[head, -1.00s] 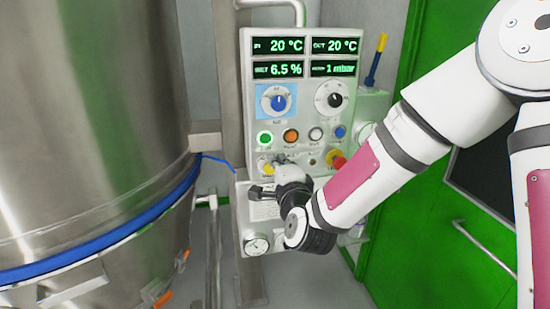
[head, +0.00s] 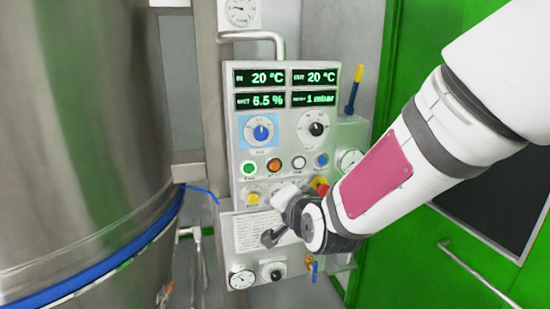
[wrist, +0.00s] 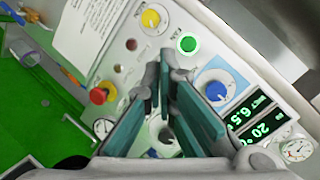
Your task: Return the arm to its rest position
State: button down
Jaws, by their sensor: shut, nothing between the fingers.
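My arm (head: 385,175) reaches in from the right in the head view. My gripper (head: 287,193) is in front of the lower part of the control panel (head: 238,150), partly hidden by my dark wrist joint. In the wrist view my gripper (wrist: 160,72) is shut and empty, its two teal-lined fingers close together. Behind the fingers is the panel face, with a green lit button (wrist: 187,44), a yellow knob (wrist: 150,18) and a blue knob (wrist: 215,90). I cannot tell how far the fingertips are from the panel.
A large steel vessel (head: 85,130) with a blue band fills the left. A green door (head: 410,250) with a handle stands at the right. A red emergency stop (wrist: 103,92) sits near the gripper. Gauges (head: 241,277) and small valves are below the panel.

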jog(key=s+d+r+n+g+h, duration=0.1)
jog(key=s+d+n+g, duration=0.1)
jog(key=s+d, duration=0.4)
jog(key=s+d+r+n+g+h, duration=0.1)
jog(key=s+d, duration=0.5)
jog(key=s, duration=0.8)
jog(key=s+d+r+n+g+h, duration=0.1)
jog(key=s+d+n+g+h, duration=0.1)
jog(key=s+d+n+g, duration=0.2)
jog(key=s+d, duration=0.3)
jog(key=s, duration=0.2)
jog(key=shift+s+r+g, duration=0.15)
jog(key=shift+s+g, duration=0.25)
